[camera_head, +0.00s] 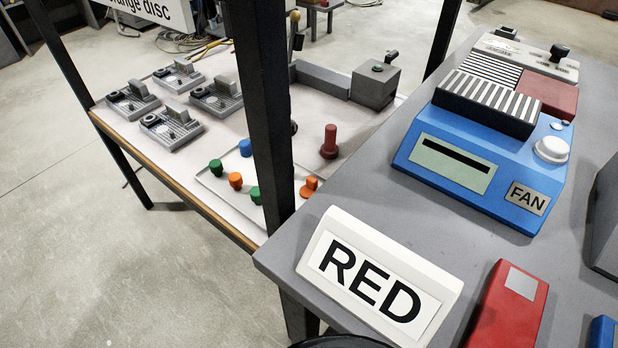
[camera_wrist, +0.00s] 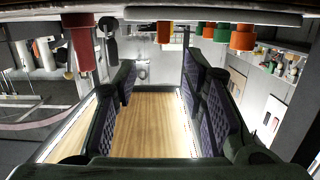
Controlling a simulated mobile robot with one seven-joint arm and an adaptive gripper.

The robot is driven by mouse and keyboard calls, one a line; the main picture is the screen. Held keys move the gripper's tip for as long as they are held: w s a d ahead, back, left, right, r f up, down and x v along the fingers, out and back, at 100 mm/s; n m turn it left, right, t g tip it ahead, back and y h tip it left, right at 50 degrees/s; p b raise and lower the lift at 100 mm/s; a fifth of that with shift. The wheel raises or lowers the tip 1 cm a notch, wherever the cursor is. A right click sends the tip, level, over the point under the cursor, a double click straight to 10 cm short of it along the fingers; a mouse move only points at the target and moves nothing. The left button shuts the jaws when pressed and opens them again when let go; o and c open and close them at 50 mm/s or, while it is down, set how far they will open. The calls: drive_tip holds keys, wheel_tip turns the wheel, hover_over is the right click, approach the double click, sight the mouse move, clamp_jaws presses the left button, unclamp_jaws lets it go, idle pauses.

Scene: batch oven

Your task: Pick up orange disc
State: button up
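An orange piece (camera_head: 235,180), short and rounded, stands on the pale tray (camera_head: 215,190) on the left table. I cannot tell surely which one is the disc. In the wrist view, which looks upside down, orange pieces show at the top right (camera_wrist: 243,38) and top middle (camera_wrist: 164,32). My gripper (camera_wrist: 160,78) is open, with its two dark padded fingers apart and nothing between them. The orange pieces are beyond the fingers, apart from them.
Green pieces (camera_head: 216,166) and a blue piece (camera_head: 245,147) share the tray. A red peg (camera_head: 329,142) stands behind. The dark post (camera_head: 268,110) partly blocks the tray. Grey fixtures (camera_head: 172,128) stand at left. A blue FAN box (camera_head: 480,165) and RED sign (camera_head: 375,280) occupy the near table.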

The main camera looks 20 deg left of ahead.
sight(314, 180)
drive_tip(key=p+x, duration=0.2)
drive_tip(key=x, duration=0.7)
drive_tip(key=shift+s+f+p, duration=0.2)
drive_tip(key=shift+p, duration=0.15)
drive_tip(key=shift+c, duration=0.3)
clamp_jaws()
